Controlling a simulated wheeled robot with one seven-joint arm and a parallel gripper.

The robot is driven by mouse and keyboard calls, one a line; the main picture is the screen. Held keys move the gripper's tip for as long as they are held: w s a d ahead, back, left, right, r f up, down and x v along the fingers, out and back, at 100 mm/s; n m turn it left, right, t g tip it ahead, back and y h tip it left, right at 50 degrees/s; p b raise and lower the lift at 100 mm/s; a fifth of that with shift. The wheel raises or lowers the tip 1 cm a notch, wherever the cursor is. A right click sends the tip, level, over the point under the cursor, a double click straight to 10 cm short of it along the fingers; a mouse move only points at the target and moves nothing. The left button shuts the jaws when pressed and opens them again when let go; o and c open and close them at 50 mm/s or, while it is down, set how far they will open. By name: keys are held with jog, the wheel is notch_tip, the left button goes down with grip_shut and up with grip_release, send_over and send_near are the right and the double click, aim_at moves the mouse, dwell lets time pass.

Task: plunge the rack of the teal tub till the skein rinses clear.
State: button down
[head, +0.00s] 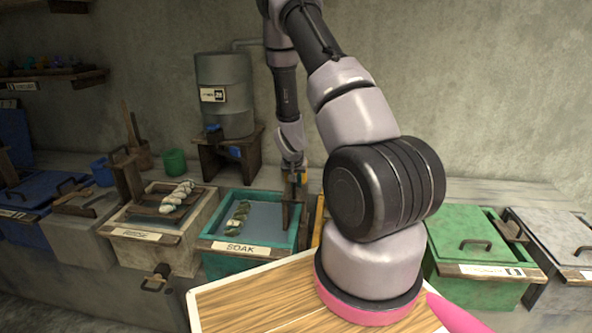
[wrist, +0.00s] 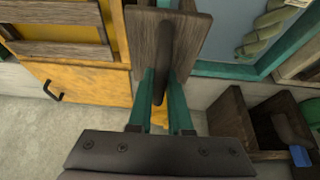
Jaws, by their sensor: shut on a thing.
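The teal tub (head: 212,244), labelled SOAK, stands at the centre of the row. It holds grey-blue liquid, and a twisted green skein (head: 238,217) with pale patches shows at the liquid's surface. The skein also shows in the wrist view (wrist: 268,32). The rack's wooden upright (head: 288,216) stands at the tub's right side; its board (wrist: 140,35) bears a dark bar handle (wrist: 166,45). My gripper (wrist: 165,88) is shut on this handle, with one teal finger on each side. My arm comes down from above behind the tub, and the submerged part of the rack is hidden.
A beige tub (head: 185,252) with a pale skein on its rack stands to the left. A yellow tub (wrist: 85,84) is on the other side, mostly hidden by my arm in the head view. Green (head: 470,235) and grey lidded tubs stand right. A metal drum (head: 224,85) stands behind.

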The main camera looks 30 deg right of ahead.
jog(key=shift+s+d+r, duration=0.1)
jog(key=shift+r, duration=2.55)
grip_release()
notch_tip(320, 180, up, 7)
